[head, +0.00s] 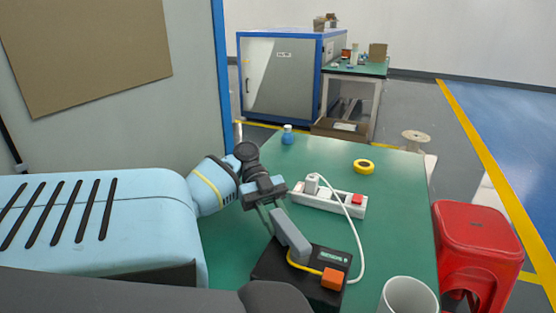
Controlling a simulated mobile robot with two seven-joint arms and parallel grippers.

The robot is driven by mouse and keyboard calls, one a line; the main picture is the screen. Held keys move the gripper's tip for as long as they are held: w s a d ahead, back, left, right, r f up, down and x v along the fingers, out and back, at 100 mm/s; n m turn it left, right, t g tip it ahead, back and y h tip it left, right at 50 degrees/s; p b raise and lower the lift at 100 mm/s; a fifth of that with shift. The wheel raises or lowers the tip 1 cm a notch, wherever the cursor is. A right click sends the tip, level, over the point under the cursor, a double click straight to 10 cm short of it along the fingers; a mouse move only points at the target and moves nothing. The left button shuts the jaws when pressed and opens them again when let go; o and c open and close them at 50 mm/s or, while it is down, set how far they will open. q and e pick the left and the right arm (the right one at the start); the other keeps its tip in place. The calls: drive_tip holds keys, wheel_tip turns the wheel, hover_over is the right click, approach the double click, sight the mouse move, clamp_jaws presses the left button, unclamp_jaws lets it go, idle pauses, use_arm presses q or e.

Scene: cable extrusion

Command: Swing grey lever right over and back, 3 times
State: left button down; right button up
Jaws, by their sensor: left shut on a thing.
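The grey lever (290,234) stands on a black box (266,268) at the front of the green table, its top tilted to the left. My left gripper (270,210) comes in from the left at the lever's upper end and is shut on it. The fingertips are small in the picture, so their exact grip on the lever is hard to make out. The box also bears an orange block (333,279), a yellow cable and a small green display (332,257). My right gripper is not in view.
A white power strip (330,203) with a plug and white cable lies just behind the box. A white cup (408,296) stands front right. Yellow tape (364,167) and a blue bottle (287,135) are farther back. A red stool (478,245) stands right of the table.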

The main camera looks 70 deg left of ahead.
use_arm(q)
drive_tip(key=shift+f, duration=0.1)
drive_tip(key=c, duration=1.1)
unclamp_jaws()
drive_tip(key=shift+a, duration=0.1)
drive_tip(key=shift+b+v, duration=0.35)
drive_tip(key=shift+v, duration=3.45)
